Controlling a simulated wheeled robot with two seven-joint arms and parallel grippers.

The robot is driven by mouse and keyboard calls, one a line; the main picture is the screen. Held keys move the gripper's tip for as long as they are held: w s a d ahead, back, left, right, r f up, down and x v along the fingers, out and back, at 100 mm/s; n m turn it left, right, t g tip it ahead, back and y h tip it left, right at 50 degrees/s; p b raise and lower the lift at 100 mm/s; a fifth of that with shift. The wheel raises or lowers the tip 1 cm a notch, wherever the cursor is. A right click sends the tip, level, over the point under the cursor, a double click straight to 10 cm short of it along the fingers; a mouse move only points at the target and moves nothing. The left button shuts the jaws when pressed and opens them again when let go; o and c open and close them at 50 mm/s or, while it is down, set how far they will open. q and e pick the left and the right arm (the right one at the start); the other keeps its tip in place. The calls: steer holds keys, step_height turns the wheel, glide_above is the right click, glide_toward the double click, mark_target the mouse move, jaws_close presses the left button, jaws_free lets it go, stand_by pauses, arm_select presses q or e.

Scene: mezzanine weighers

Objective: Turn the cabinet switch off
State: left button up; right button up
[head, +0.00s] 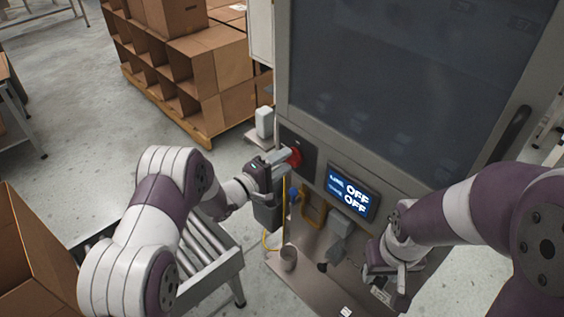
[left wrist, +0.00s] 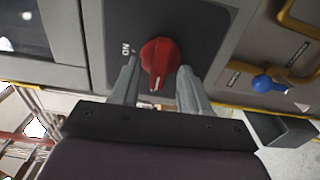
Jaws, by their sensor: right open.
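The red rotary switch knob (head: 296,157) is on a dark plate on the cabinet front. In the left wrist view, the knob (left wrist: 160,56) has a white pointer line toward the bottom of the picture, with an "ON" mark to its left; no off mark is visible. My left gripper (head: 289,158) is at the knob, its fingers (left wrist: 158,72) close against its two sides. The cabinet display (head: 352,191) reads OFF on both lines. My right gripper (head: 388,277) is open and empty, low in front of the cabinet, apart from the switch.
A roller conveyor (head: 207,262) stands at lower left beside an open carton (head: 30,257). Stacked cartons (head: 210,70) sit on a pallet behind.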

arm_select(q)
steer(key=b+v, duration=0.2)
steer(key=v, duration=1)
steer(key=shift+s+a+b, duration=0.2)
steer(key=shift+b, duration=0.15)
